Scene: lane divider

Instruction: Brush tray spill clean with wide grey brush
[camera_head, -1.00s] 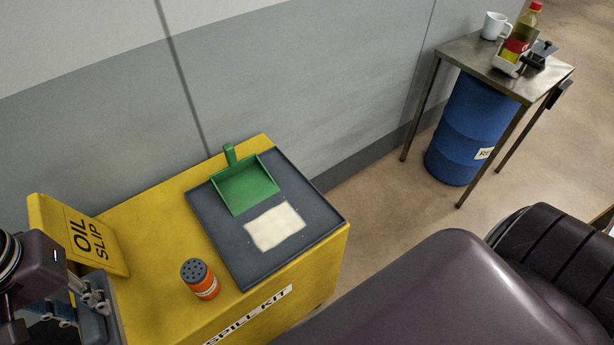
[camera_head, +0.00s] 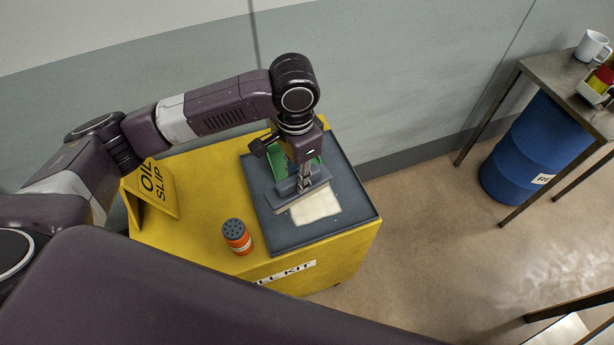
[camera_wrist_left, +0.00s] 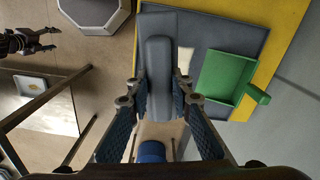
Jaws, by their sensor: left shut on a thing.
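My left gripper (camera_head: 303,180) is shut on the grey handle of the wide grey brush (camera_head: 302,199). The brush is over the dark grey tray (camera_head: 350,207), at the near-left edge of the pale spill (camera_head: 318,206). I cannot tell if its bristles touch the tray. The green dustpan (camera_head: 277,157) is on the tray's far part, partly hidden by the gripper. The left wrist view shows the brush handle (camera_wrist_left: 158,75) between the fingers, the spill (camera_wrist_left: 186,60) and the dustpan (camera_wrist_left: 222,78). My right gripper (camera_wrist_left: 42,41) is open and empty at that view's left.
An orange shaker (camera_head: 237,237) stands on the yellow spill kit (camera_head: 200,200) left of the tray. A yellow "OIL SLIP" sign (camera_head: 152,188) is at its left end. A metal table (camera_head: 556,68) and blue drum (camera_head: 535,150) stand right, with open floor between.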

